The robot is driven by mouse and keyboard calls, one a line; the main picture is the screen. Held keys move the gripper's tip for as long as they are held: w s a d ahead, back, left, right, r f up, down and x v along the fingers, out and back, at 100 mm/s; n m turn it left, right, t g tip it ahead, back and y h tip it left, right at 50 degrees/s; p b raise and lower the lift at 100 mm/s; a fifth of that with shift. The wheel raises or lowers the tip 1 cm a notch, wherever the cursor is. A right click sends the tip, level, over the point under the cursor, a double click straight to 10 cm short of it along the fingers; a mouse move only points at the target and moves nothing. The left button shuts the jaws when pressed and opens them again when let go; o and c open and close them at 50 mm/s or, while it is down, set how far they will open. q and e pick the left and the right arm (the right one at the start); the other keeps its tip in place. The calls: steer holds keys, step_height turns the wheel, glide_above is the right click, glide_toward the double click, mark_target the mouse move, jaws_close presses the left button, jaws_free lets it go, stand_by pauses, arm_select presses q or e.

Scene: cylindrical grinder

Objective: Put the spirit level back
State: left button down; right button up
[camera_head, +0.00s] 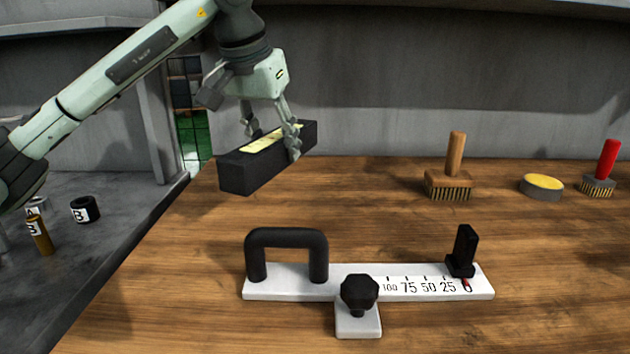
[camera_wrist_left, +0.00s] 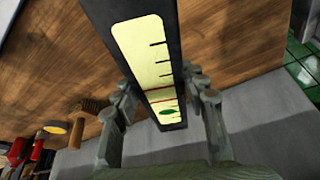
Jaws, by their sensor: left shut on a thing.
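The spirit level (camera_head: 252,172) is a black bar with a yellow-green vial on its top face. My left gripper (camera_head: 272,138) is shut on it, with fingers on both long sides, and holds it at the far left of the wooden table. Whether the bar is clear of the table is hard to tell, but it appears raised. In the left wrist view the level (camera_wrist_left: 145,60) runs between the fingers of the gripper (camera_wrist_left: 163,105), and its vial shows marks, a red line and a dark green bubble. My right gripper is not in view.
A white scale plate (camera_head: 415,270) with a black handle (camera_head: 287,240), a black knob (camera_head: 358,292) and a black slider (camera_head: 463,252) lies at the table's front. A wooden-handled brush (camera_head: 449,182), a yellow round pad (camera_head: 541,184) and a red-handled brush (camera_head: 600,180) stand back right. The table's middle is clear.

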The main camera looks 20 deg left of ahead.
mark_target(309, 147)
arm_select(q)
steer(key=w+d+f, duration=0.1)
steer(key=w, duration=0.1)
steer(key=w+d+f, duration=0.1)
steer(key=w+f, duration=0.1)
steer(key=w, duration=0.1)
steer(key=w+d+f+p, duration=0.1)
steer(key=w+f, duration=0.1)
steer(key=w, duration=0.1)
steer(key=shift+w+d, duration=0.2)
steer(key=shift+d, duration=0.05)
steer(key=shift+w+f, duration=0.2)
steer(key=shift+w, duration=0.05)
steer(key=shift+f, duration=0.4)
step_height(309, 147, down, 3)
steer(key=shift+f, duration=0.1)
steer(key=shift+d, duration=0.1)
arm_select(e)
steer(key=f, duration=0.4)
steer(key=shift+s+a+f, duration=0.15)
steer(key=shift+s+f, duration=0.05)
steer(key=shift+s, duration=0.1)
arm_select(q)
steer(key=shift+f, duration=0.1)
steer(key=c, duration=0.9)
jaws_free()
steer(key=shift+f, duration=0.1)
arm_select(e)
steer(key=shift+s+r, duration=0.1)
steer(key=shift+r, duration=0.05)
